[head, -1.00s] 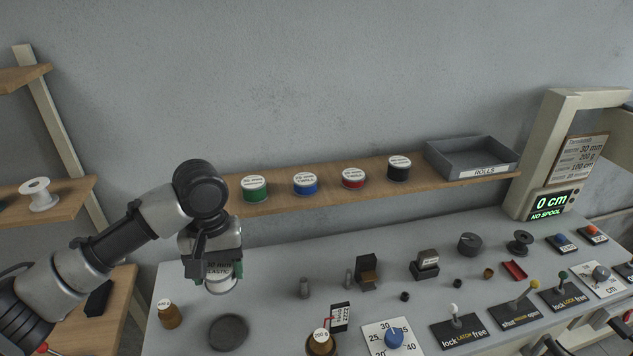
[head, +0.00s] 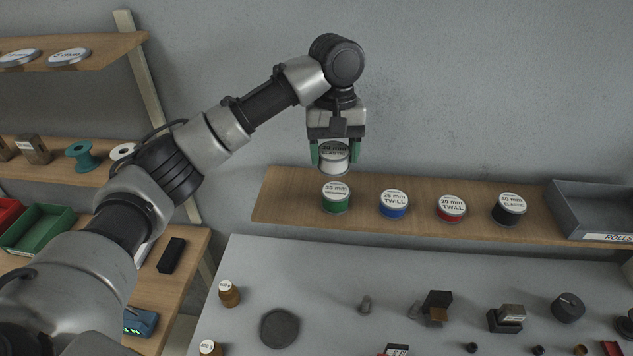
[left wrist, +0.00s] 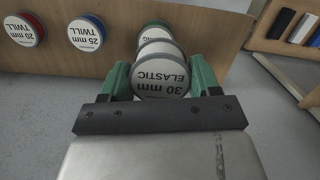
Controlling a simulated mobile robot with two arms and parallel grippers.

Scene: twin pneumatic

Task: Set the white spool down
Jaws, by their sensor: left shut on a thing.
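The white spool (head: 333,163), labelled 30 mm elastic, is held by my left gripper (head: 335,152), whose green fingers are shut on its sides. It hangs in the air just above the green spool (head: 335,200) in the head view, in front of the wall. In the left wrist view the white spool (left wrist: 161,75) sits between the fingers with its label facing the camera. The green spool (left wrist: 156,26) shows partly behind it. My right gripper is in neither view.
The wooden shelf (head: 285,200) also holds a blue spool (head: 394,205), a red spool (head: 451,209) and a black spool (head: 509,210). A grey tray (head: 590,212) stands at its right end. The shelf's left end is bare. A grey bench (head: 260,270) with several small parts lies below.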

